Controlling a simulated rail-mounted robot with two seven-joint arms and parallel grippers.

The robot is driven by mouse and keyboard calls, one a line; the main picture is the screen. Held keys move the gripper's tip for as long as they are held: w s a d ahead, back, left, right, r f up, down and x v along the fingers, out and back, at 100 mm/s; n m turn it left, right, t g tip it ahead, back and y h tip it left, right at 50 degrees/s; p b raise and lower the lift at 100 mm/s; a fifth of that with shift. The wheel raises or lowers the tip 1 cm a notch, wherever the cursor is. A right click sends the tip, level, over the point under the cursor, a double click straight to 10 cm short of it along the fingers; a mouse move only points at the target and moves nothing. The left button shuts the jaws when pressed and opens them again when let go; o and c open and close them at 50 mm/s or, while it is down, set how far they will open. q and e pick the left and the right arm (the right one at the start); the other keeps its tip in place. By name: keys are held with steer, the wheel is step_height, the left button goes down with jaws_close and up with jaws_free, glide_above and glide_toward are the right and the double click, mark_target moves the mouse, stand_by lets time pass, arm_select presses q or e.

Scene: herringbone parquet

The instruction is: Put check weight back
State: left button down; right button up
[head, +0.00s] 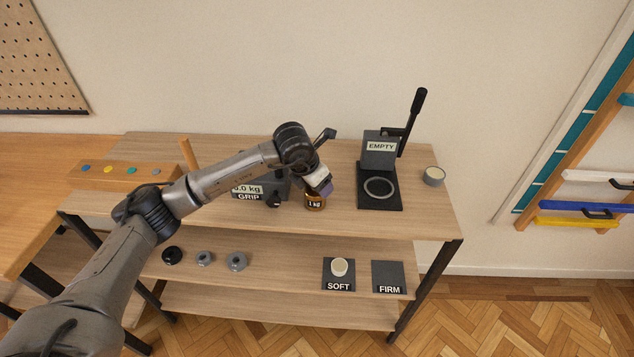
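The check weight (315,204), a small brass-coloured cylinder labelled "1 kg", is at the middle of the upper wooden shelf in the head view. My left gripper (322,187) comes in from the left and is directly over the weight, overlapping its top. The fingers are too small and covered to tell whether they grip it, and I cannot tell whether the weight rests on the shelf. A dark device (249,192) with a display ending in "0 kg" and the label "GRIP" stands just left of it, partly hidden by my arm. My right gripper is not in view.
A dark press (380,152) marked "EMPTY" stands to the right, with a round tin (434,176) beside it. A wooden block (124,172) with coloured dots is at the left. The lower shelf holds several round parts and pads marked "SOFT" (339,286) and "FIRM" (389,289).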

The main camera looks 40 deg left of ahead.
arm_select(q)
steer(key=shift+f, duration=0.1)
steer(key=shift+c, duration=2.2)
jaws_free()
steer(key=shift+w, duration=0.1)
steer(key=o, duration=0.4)
steer(key=shift+f, duration=0.2)
steer(key=shift+o, duration=0.2)
steer(key=shift+s+r, duration=0.2)
steer(key=shift+r, duration=0.3)
steer(key=p+v, duration=0.1)
steer(key=v, duration=1.1)
steer(key=shift+s+r+p, duration=0.2)
steer(key=shift+r+p, duration=0.15)
steer(key=shift+r, duration=0.05)
steer(key=shift+a, duration=0.1)
